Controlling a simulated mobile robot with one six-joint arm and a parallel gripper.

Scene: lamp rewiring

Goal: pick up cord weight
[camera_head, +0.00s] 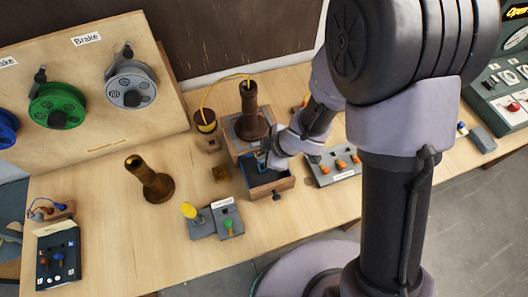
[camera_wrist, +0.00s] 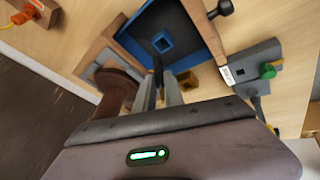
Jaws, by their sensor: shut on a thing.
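A small blue square block with a hollow centre (camera_wrist: 162,42), which looks like the cord weight, is at my fingertips over the open drawer. My gripper (camera_wrist: 158,66) is shut on one wall of it. In the head view my gripper (camera_head: 264,158) points down at the back of the drawer, and the arm partly hides this spot. The drawer (camera_head: 284,185) is wooden with a blue-edged dark inside and a dark knob. I cannot tell whether the block touches the drawer floor.
A brass cube (camera_head: 221,174) and a brown cube (camera_head: 208,145) stand left of the drawer. A dark lamp column (camera_head: 250,105) rises behind it. A switch box with yellow and green knobs (camera_head: 215,222) lies in front. A brown turned post (camera_head: 150,180) stands at left.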

